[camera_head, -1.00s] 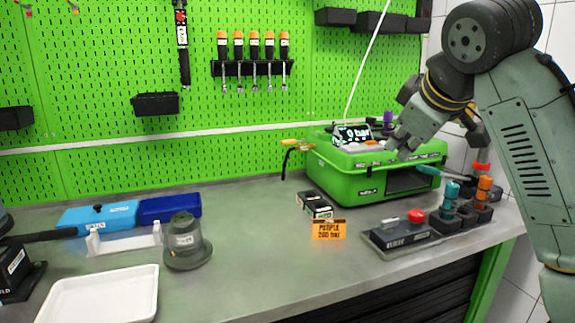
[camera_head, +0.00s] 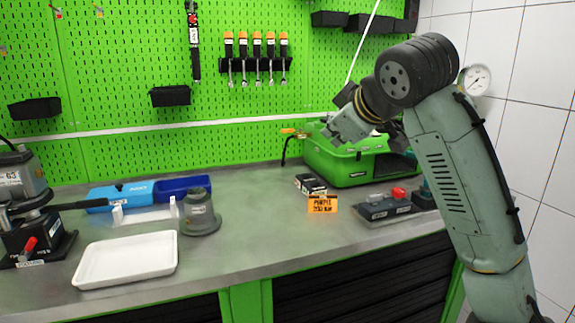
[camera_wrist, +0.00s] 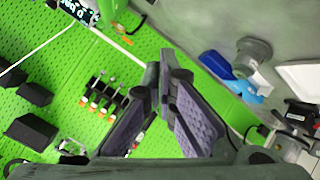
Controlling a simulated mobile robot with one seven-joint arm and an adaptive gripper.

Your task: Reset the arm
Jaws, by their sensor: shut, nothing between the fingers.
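My arm reaches in from the right in the head view, with its forearm bent over the green pump unit (camera_head: 352,172). My gripper (camera_wrist: 164,78) shows in the wrist view with its two padded fingers together at the tips and nothing between them. Part of that display (camera_wrist: 75,10) shows at the top left of the wrist view.
The grey bench (camera_head: 262,245) holds a white tray (camera_head: 125,258), a grey conical part (camera_head: 201,213), blue boxes and an orange sign (camera_head: 322,204). A black tool holder block (camera_head: 382,209) is near my forearm. A green pegboard (camera_head: 250,110) stands behind; a gauge (camera_head: 475,80) is at right.

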